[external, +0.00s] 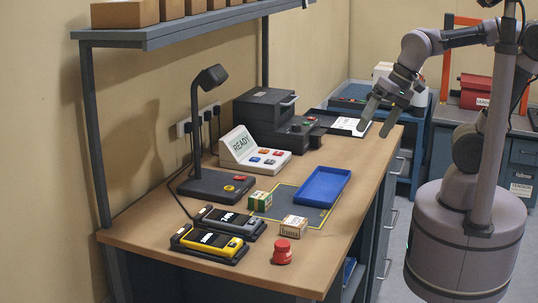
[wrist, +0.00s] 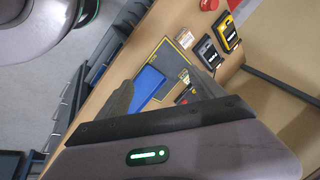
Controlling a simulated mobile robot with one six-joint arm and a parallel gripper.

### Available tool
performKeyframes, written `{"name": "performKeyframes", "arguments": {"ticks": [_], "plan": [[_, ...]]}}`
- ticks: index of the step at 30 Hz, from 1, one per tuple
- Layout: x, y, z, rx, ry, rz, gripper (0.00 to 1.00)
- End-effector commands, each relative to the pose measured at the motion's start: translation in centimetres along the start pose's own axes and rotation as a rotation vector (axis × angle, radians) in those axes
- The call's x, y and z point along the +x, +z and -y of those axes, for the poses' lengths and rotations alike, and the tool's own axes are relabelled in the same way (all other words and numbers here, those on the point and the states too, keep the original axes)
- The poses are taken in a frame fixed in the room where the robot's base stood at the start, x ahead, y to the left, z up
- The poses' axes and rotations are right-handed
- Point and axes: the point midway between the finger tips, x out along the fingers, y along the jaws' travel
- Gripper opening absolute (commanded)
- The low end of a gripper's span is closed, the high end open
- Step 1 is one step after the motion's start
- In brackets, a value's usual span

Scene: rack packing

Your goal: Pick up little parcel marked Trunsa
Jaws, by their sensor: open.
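The little parcel (external: 294,226) is a small tan-and-white box with dark lettering that looks like Trunsa. It stands on the workbench by the front corner of the grey mat, and it shows small in the wrist view (wrist: 184,39). My gripper (external: 375,131) is open and empty, high over the far right part of the bench, well away from the parcel. Its two fingers show in the wrist view (wrist: 164,88) with the bench between and beyond them.
A green-and-yellow box (external: 260,200) and a blue tray (external: 322,184) are near the parcel. A red button (external: 282,251) and yellow scanner (external: 208,243) stand in front. A lamp (external: 211,78), READY console (external: 253,155) and printer (external: 265,112) line the back under a shelf (external: 180,32).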

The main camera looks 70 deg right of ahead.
Motion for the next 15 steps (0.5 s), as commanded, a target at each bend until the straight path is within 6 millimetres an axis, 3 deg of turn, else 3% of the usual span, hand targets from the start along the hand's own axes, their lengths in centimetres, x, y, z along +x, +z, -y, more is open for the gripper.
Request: {"name": "performKeyframes", "arguments": {"ticks": [3, 7, 11, 15], "plan": [[2.5, -3.2, 6.5, 0.321, 0.136, 0.101, 0.78], [8.4, -4.2, 12.3, 0.667, 0.31, 0.107, 0.78], [13.5, -3.6, 15.3, 0.889, 0.423, 0.057, 0.78], [16.3, -2.9, 15.9, 0.978, 0.464, 0.025, 0.78]]}}
